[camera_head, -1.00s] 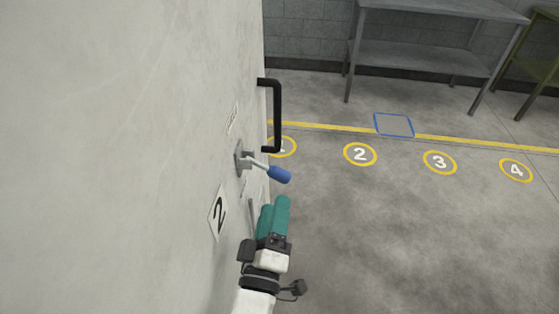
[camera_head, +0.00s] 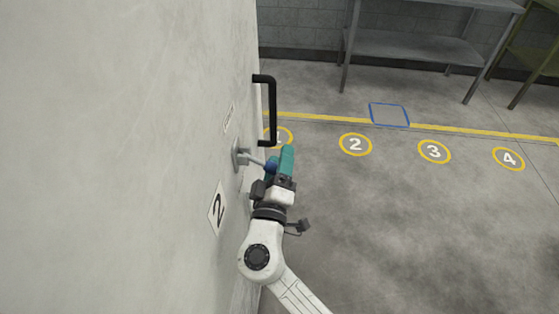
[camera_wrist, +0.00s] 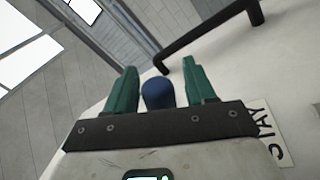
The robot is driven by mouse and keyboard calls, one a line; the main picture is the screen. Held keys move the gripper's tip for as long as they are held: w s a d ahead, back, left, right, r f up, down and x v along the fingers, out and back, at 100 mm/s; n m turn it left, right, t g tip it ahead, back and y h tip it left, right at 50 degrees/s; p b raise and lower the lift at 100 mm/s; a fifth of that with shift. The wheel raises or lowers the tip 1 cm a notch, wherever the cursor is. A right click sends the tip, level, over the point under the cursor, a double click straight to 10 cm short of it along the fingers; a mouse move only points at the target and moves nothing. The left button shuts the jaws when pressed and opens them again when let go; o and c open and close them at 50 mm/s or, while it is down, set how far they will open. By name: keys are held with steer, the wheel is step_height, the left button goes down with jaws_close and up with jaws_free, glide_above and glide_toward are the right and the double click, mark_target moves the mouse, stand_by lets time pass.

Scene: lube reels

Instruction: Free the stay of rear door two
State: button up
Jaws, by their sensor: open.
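The stay is a metal latch (camera_head: 240,155) on the pale door face, with a lever ending in a blue knob (camera_head: 271,165). In the wrist view the blue knob (camera_wrist: 157,93) sits between the two open fingers of my gripper (camera_wrist: 160,88), with a gap visible on each side. The latch's plate is hidden in the wrist view. A label reading "STAY" (camera_wrist: 268,135) shows at the right there.
A black door handle (camera_head: 272,110) stands out from the door just beyond the latch; it also crosses the top of the wrist view (camera_wrist: 205,35). The floor to the right is clear, with numbered yellow circles (camera_head: 355,144) and a blue square outline (camera_head: 389,115). A grey metal table (camera_head: 420,48) stands at the back.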

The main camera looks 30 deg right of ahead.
jaws_close()
stand_by(0.4)
step_height(320, 180, up, 8)
steer(key=n+t+y+p, duration=0.1)
steer(key=n+y+p, duration=0.2)
steer(key=n+p, duration=0.5)
steer(key=shift+a+f+n+y, duration=0.2)
steer(key=shift+n+y, duration=0.2)
steer(key=shift+n, duration=2.8)
steer(key=shift+w, duration=0.1)
jaws_free()
